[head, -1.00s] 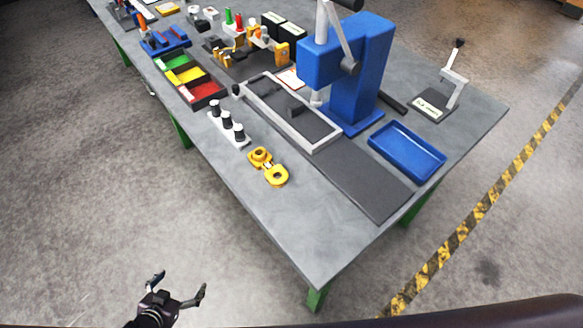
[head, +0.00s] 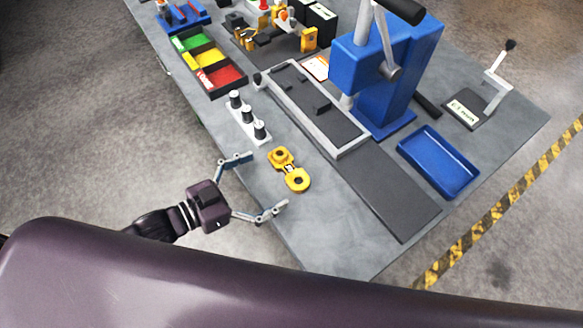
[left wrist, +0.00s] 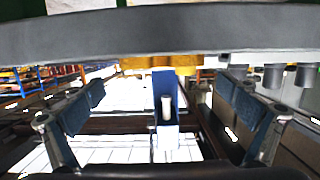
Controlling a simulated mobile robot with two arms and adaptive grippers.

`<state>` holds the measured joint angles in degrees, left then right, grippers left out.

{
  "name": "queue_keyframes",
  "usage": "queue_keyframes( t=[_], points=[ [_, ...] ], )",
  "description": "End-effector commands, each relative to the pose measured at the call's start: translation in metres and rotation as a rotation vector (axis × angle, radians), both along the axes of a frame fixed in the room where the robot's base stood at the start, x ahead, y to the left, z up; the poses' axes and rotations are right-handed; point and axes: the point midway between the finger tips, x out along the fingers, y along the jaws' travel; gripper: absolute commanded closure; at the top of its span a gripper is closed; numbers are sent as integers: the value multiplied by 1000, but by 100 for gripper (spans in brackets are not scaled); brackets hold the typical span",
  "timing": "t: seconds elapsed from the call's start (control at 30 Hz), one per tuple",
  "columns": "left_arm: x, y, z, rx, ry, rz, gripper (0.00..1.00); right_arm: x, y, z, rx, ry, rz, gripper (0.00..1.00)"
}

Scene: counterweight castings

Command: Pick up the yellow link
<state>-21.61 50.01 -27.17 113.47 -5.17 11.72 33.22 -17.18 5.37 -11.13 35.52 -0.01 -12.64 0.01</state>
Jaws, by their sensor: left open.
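The yellow link (head: 289,170) lies flat on the grey table near its front edge, with two ring-shaped ends and a dark-marked middle. My left gripper (head: 266,181) is open and empty, just left of the link, its two fingers spread toward it and apart from it. In the left wrist view, which appears upside down, the yellow link (left wrist: 160,62) shows edge-on at the tabletop, between and beyond the open fingers (left wrist: 163,98). My right gripper is not in view.
A white stand with black pegs (head: 249,118) is close behind the link. A grey-framed fixture (head: 352,149), a blue press (head: 392,75) and a blue tray (head: 438,161) stand to the right. Coloured bins (head: 207,60) are farther back. The table's front corner is clear.

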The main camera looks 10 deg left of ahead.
Motion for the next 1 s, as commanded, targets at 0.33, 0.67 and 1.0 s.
queue_keyframes(
  t=[0.33, 0.67, 1.0],
  points=[
    [27, -23, -12, -2, -2, 2, 0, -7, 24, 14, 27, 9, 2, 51],
    [37, -34, -19, 1, 1, 1, 0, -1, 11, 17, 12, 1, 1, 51],
    [36, -34, -19, 1, 1, 0, 25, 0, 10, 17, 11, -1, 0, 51]
  ],
)
